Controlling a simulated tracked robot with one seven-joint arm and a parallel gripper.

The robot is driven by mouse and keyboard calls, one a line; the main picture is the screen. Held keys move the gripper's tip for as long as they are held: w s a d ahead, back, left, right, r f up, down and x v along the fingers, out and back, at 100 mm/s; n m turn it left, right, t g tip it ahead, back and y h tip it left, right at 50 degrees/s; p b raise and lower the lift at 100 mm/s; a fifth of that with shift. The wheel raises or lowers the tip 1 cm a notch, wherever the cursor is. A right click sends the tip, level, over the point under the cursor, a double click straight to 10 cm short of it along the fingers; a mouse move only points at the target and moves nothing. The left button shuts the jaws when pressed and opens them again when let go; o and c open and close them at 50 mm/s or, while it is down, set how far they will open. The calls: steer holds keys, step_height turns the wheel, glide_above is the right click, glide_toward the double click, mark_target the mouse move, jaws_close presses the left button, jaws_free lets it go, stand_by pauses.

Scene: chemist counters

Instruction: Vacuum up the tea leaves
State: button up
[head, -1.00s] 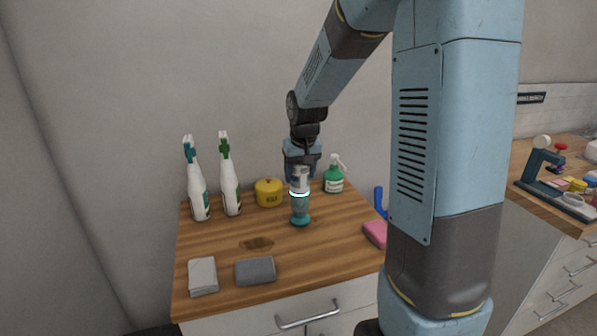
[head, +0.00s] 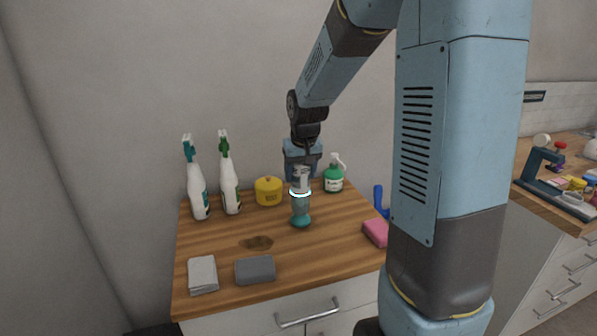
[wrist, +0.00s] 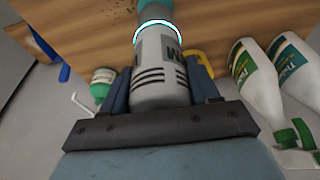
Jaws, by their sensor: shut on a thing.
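My gripper (head: 300,170) is shut on a small hand vacuum (head: 301,210), which has a white-grey body, a glowing ring and a teal nozzle end. The vacuum is upright, nozzle down, over the wooden counter; I cannot tell whether the nozzle touches the top. In the wrist view, the vacuum's striped body (wrist: 160,75) sits between my fingers. The tea leaves (head: 257,243) show as a dark brown patch on the counter, to the left of the vacuum and nearer the front.
The wooden counter (head: 225,243) holds two white spray bottles (head: 199,195), a yellow pot (head: 268,191), a green bottle (head: 334,181), a white cloth (head: 203,275), a grey sponge (head: 255,270) and a pink sponge (head: 375,233).

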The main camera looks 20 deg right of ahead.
mark_target(304, 180)
steer(key=shift+s, duration=1.6)
steer(key=shift+d, duration=0.1)
steer(key=shift+d, duration=1.7)
steer(key=shift+w, duration=0.15)
steer(key=w, duration=0.3)
steer(key=shift+w, duration=0.35)
steer(key=shift+d, duration=0.1)
